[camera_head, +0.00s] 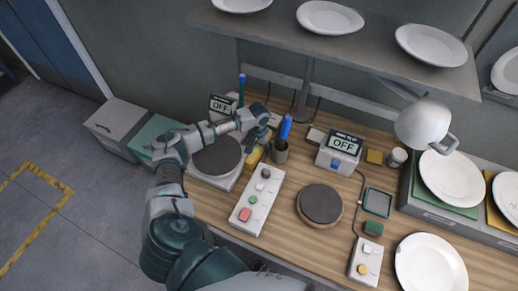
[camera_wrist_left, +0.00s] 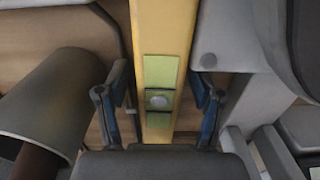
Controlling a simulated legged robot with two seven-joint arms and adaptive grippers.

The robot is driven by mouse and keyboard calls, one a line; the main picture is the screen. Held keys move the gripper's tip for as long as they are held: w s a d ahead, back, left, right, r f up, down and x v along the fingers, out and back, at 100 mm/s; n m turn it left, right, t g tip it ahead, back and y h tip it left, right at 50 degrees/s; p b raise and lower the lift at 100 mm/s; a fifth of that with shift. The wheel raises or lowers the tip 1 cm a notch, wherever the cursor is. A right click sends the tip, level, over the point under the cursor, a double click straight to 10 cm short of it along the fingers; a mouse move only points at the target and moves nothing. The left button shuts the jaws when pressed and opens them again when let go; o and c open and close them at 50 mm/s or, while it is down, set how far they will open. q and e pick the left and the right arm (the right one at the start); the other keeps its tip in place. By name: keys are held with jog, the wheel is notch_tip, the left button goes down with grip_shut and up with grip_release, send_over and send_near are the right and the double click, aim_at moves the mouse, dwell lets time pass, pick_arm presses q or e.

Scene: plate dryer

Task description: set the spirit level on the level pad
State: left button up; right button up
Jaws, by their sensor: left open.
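The spirit level is a yellow bar with a green vial window (camera_wrist_left: 160,75), running lengthwise between my left gripper's open fingers in the left wrist view. In the head view a part of the spirit level (camera_head: 254,157) shows just below my left gripper (camera_head: 258,140). The fingers (camera_wrist_left: 160,112) stand on either side of the bar, with visible gaps. A square, dark-rimmed pad (camera_head: 377,202) lies at the right of the bench; I cannot tell for sure that it is the level pad. My right gripper is out of view.
A metal cup (camera_head: 280,152) with a blue marker stands close right of my left gripper. A hot plate (camera_head: 217,157) is on its left, and a white button box (camera_head: 257,200) lies in front. A round dark disc (camera_head: 321,204) sits mid-bench. A lamp (camera_head: 424,122) overhangs the right.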

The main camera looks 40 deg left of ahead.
aim_at(259, 145)
pick_arm(q)
jog(key=shift+a, duration=0.1)
grip_shut()
jog(key=shift+r, duration=0.15)
jog(key=shift+r, duration=0.55)
notch_tip(259, 145, up, 11)
jog(key=s+d, duration=0.4)
jog(key=s, duration=1.3)
jog(key=shift+s+d+f, duration=0.15)
jog(key=shift+s+d, duration=0.05)
jog(key=shift+s, duration=0.2)
